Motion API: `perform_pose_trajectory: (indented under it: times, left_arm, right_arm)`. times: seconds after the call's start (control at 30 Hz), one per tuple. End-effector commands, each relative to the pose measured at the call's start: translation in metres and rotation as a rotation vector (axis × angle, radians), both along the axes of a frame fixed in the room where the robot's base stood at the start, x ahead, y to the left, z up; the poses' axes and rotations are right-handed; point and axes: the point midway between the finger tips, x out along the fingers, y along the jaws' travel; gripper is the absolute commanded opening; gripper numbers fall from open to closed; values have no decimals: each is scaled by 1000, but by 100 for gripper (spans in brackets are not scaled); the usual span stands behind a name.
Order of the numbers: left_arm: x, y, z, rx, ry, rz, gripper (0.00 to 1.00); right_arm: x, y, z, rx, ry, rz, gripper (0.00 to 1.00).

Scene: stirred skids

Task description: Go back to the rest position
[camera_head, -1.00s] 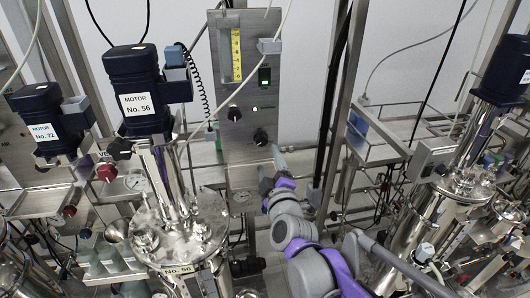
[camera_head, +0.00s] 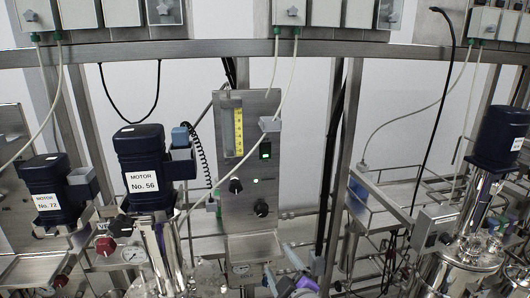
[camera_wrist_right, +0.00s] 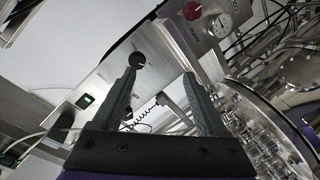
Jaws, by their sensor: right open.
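My right gripper (camera_head: 280,264) shows at the bottom middle of the head view, in front of the steel control panel (camera_head: 248,192) and below its knobs. In the right wrist view its two grey fingers (camera_wrist_right: 162,76) stand apart with nothing held between them. A black knob (camera_wrist_right: 138,60) shows close to the tip of the left finger in that view; I cannot tell whether they touch. The panel's lower knob (camera_head: 261,208) and upper knob (camera_head: 236,186) are both clear of the gripper in the head view. My left gripper is not in view.
A dark blue motor labelled No. 56 (camera_head: 143,152) stands left of the panel, with motor No. 72 (camera_head: 50,187) further left. A steel vessel (camera_head: 470,245) stands at the right. A horizontal rail (camera_head: 330,50) crosses above, with grey boxes over it. Cables hang before the panel.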

Motion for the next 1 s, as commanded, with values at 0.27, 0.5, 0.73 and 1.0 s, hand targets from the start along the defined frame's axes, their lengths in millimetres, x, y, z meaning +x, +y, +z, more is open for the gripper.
perform_pose_trajectory:
  times: [0.27,0.5,0.73,1.0]
  left_arm:
    - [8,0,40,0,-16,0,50]
    - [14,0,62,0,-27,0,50]
    - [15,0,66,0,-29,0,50]
    - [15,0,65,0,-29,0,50]
  right_arm:
    - [-116,-69,-68,309,562,-231,76]
    - [-208,-123,-116,496,868,-615,76]
    - [-238,-139,-129,552,938,-766,76]
    - [-238,-139,-130,553,938,-765,76]
